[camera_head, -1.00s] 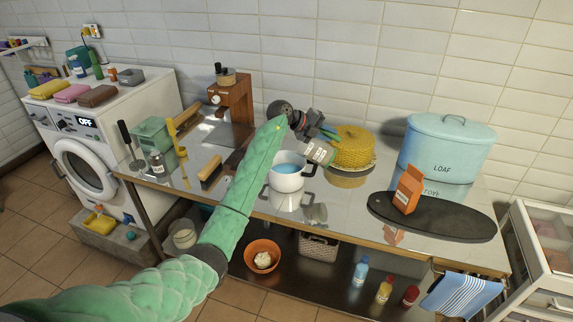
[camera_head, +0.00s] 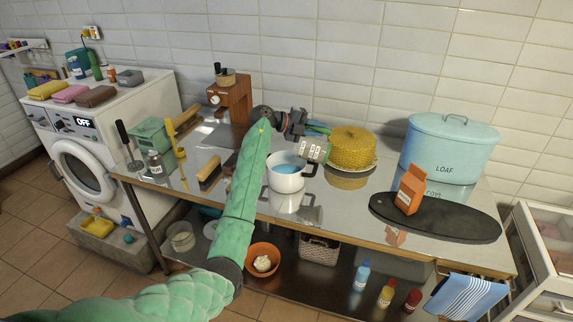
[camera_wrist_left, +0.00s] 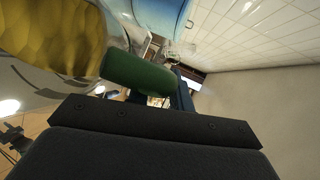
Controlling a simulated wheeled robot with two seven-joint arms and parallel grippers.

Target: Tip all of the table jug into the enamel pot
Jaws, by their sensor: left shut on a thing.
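The white enamel pot (camera_head: 288,183) stands on the steel table with blue liquid inside. My left gripper (camera_head: 312,130) is shut on the pale green table jug (camera_head: 313,151), which carries a white label. My right gripper is out of view.
A yellow cake (camera_head: 352,146) stands just behind and right of the pot. Further right are a dark board (camera_head: 455,222) with an orange carton (camera_head: 410,188) and a blue LOAF bin (camera_head: 450,147). A wooden brush (camera_head: 209,174) and coffee machine (camera_head: 232,103) are left.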

